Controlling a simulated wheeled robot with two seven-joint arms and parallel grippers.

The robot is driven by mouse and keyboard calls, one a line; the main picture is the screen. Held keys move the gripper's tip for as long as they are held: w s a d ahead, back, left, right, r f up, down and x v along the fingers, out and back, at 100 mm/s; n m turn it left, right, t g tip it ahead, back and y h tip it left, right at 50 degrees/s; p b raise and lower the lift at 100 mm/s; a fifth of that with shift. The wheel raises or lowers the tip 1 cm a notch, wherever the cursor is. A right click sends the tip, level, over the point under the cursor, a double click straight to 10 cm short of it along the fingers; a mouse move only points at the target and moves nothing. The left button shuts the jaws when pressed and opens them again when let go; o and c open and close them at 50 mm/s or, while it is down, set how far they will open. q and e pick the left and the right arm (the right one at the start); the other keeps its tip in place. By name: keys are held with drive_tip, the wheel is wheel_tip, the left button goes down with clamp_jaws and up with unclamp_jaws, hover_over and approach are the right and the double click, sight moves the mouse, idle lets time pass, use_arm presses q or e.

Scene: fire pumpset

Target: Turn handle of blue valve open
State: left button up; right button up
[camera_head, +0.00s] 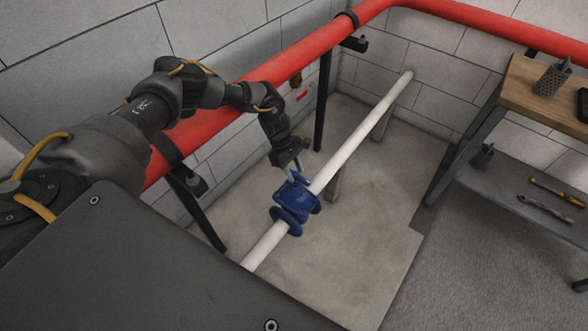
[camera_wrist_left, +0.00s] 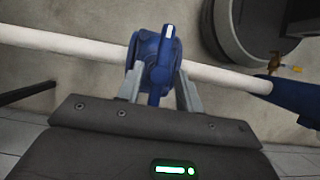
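The blue valve (camera_head: 294,205) sits in line on a white pipe (camera_head: 345,152) low above the floor. My left gripper (camera_head: 290,171) reaches down to the top of the valve from the far side. In the left wrist view, its two grey fingers (camera_wrist_left: 159,92) are apart, one on each side of the upright blue handle (camera_wrist_left: 154,87). Gaps show between the handle and the fingers, so it is not gripped. The valve body (camera_wrist_left: 140,55) shows behind the handle. My right gripper is in neither view.
A thick red pipe (camera_head: 450,12) runs along the wall on black supports, close beneath my left arm. A wooden-topped workbench (camera_head: 535,92) with tools on its lower shelf (camera_head: 500,180) stands at the right. The floor (camera_head: 365,235) right of the valve is clear.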

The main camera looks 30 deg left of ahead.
use_arm(q)
drive_tip(key=shift+c, duration=0.5)
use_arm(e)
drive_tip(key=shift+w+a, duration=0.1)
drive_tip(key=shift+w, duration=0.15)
use_arm(q)
clamp_jaws()
drive_tip(key=shift+n, duration=0.3)
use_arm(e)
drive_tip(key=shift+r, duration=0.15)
